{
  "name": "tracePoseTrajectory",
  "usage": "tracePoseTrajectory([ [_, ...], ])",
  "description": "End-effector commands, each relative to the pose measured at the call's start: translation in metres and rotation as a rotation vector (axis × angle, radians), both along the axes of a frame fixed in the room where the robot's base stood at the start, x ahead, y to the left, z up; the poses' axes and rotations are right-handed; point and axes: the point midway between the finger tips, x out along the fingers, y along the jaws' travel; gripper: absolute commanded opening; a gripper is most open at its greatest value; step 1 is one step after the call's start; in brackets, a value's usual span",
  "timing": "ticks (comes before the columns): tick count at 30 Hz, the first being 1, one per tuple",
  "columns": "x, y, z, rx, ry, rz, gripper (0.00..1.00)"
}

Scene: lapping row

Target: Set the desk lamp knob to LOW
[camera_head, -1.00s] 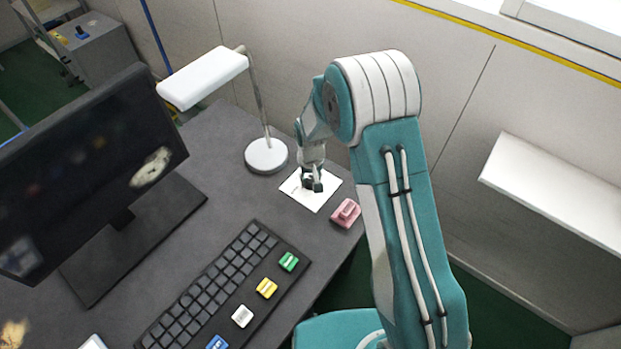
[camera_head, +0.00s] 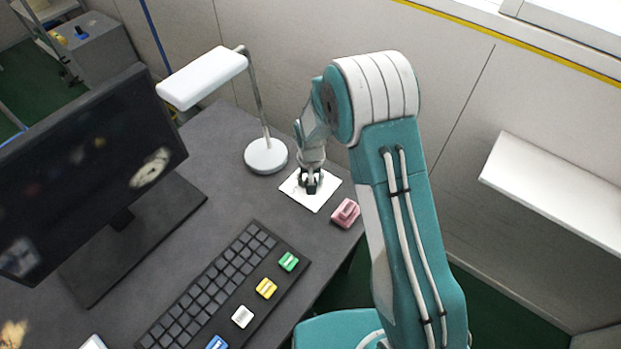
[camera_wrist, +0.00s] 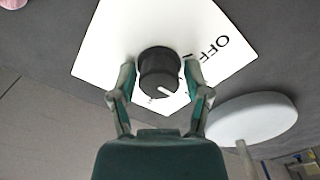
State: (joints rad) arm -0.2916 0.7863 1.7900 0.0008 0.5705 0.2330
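The lamp knob (camera_wrist: 158,74) is a short dark cylinder on a white plate (camera_wrist: 112,38), which also lies on the desk beside the lamp in the head view (camera_head: 331,195). A pale pointer mark on the knob's face points to the lower right in the wrist view. The printed word OFF stands right of the knob; other lettering is partly hidden by the knob and a finger. My gripper (camera_wrist: 160,68) has one finger on each side of the knob, very close, with what look like slim gaps. The desk lamp (camera_head: 266,156) has a white head and round base.
A pink block-like object (camera_head: 346,212) lies near the desk edge, right of the plate. A keyboard (camera_head: 225,290) with coloured blocks and a dark monitor (camera_head: 90,165) stand to the left. The lamp base is close beside my gripper.

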Motion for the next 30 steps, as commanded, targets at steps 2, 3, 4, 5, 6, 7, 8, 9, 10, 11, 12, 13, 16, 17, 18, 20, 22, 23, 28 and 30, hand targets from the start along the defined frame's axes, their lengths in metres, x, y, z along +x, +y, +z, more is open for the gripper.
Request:
tracePoseTrajectory([
  [2, 0.001, 0.0, 0.001, 0.0, -0.002, 0.0, 0.81],
  [3, 0.001, 0.0, 0.001, 0.0, -0.003, 0.0, 0.81],
  [4, 0.001, 0.0, 0.001, 0.0, -0.003, 0.0, 0.81],
  [5, 0.001, 0.0, 0.002, 0.0, -0.003, 0.0, 0.81],
  [6, 0.001, 0.0, 0.002, 0.0, -0.004, 0.0, 0.81],
  [7, 0.001, 0.0, 0.002, 0.001, -0.004, 0.0, 0.81],
  [8, 0.001, 0.0, 0.002, 0.001, -0.004, 0.0, 0.81],
  [9, 0.001, 0.0, 0.002, 0.001, -0.004, 0.0, 0.81],
  [10, 0.001, 0.0, 0.002, 0.001, -0.005, 0.0, 0.81],
  [11, 0.001, 0.0, 0.003, 0.001, -0.005, 0.0, 0.81],
  [12, 0.001, 0.0, 0.004, 0.001, -0.005, 0.0, 0.81],
  [13, 0.002, 0.0, 0.006, 0.001, -0.006, 0.0, 0.81],
  [16, 0.003, 0.0, 0.018, 0.003, -0.009, 0.0, 0.81],
  [17, 0.003, 0.0, 0.023, 0.003, -0.009, 0.0, 0.81],
  [18, 0.003, 0.0, 0.031, 0.003, -0.01, 0.0, 0.81],
  [20, 0.003, 0.001, 0.044, 0.003, -0.01, 0.001, 0.81],
  [22, 0.003, 0.001, 0.059, 0.003, -0.01, 0.001, 0.81],
  [23, 0.003, 0.001, 0.065, 0.003, -0.009, 0.001, 0.81],
  [28, 0.003, 0.001, 0.098, 0.001, -0.008, 0.001, 0.81],
  [30, 0.003, 0.002, 0.107, 0.0, -0.006, 0.001, 0.81],
])
